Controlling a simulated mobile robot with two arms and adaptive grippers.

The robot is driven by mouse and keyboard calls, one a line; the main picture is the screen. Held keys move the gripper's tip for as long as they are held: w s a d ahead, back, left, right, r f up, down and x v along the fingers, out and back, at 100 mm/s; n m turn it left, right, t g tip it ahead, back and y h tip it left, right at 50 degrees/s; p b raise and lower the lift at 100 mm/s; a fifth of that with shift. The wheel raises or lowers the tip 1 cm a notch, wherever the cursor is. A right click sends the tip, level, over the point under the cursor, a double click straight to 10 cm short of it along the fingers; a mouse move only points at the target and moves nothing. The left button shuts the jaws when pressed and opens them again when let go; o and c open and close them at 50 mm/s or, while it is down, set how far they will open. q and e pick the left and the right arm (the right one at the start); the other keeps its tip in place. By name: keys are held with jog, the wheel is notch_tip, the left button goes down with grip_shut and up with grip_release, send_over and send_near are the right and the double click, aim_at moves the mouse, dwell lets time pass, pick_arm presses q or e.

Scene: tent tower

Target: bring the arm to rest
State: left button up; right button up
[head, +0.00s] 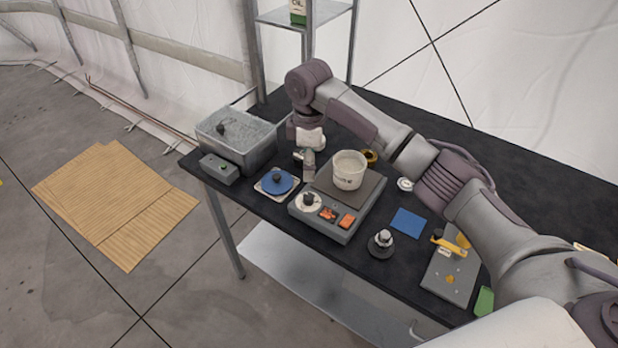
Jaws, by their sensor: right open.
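My right arm reaches in from the lower right, over the black table (505,165), and bends down near the table's left part. My right gripper (307,165) points down just left of a white cup (349,170). It is open, and I see nothing between its fingers. The cup stands upright on a grey scale-like device (330,222). The gripper is close to the device's back left edge; I cannot tell whether it touches anything. My left gripper is not in view.
A grey bin (258,150) stands at the table's left end, with a small grey box (219,169) before it. A blue disc (277,181) lies beside the device. A blue square (409,223) and a dark round knob-like piece (381,243) lie to the right. Cardboard (115,205) covers floor at left.

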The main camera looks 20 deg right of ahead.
jog(key=shift+r, duration=0.75)
